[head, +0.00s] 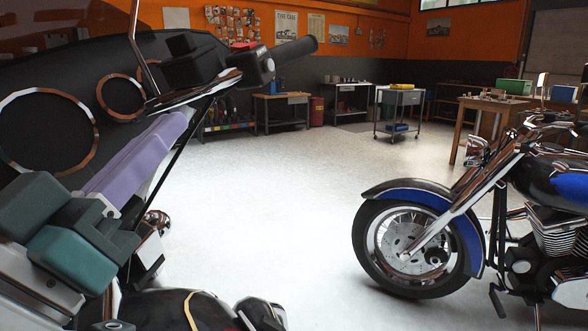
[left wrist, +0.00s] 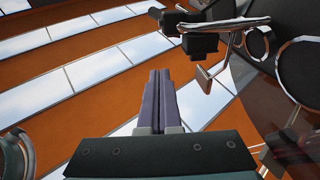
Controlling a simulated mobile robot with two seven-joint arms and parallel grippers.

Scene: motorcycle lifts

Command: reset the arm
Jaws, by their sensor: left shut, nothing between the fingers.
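My left arm comes in from the left in the head view. Its left gripper (head: 182,120) has pale purple fingers pointing up and to the right. In the left wrist view the two fingers of the left gripper (left wrist: 160,73) lie side by side, shut and empty. In the head view they overlap a near motorcycle (head: 205,62) with a black grip, chrome lever and round chrome-rimmed gauges. I cannot tell whether they touch it. My right gripper is in neither view.
A blue and black motorcycle (head: 440,205) stands at the right. Open pale floor (head: 265,190) lies between the motorcycles. A wheeled cart (head: 400,98), a wooden workbench (head: 282,97) and a wooden table (head: 485,104) stand farther back. The near motorcycle's bars are close to my left arm.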

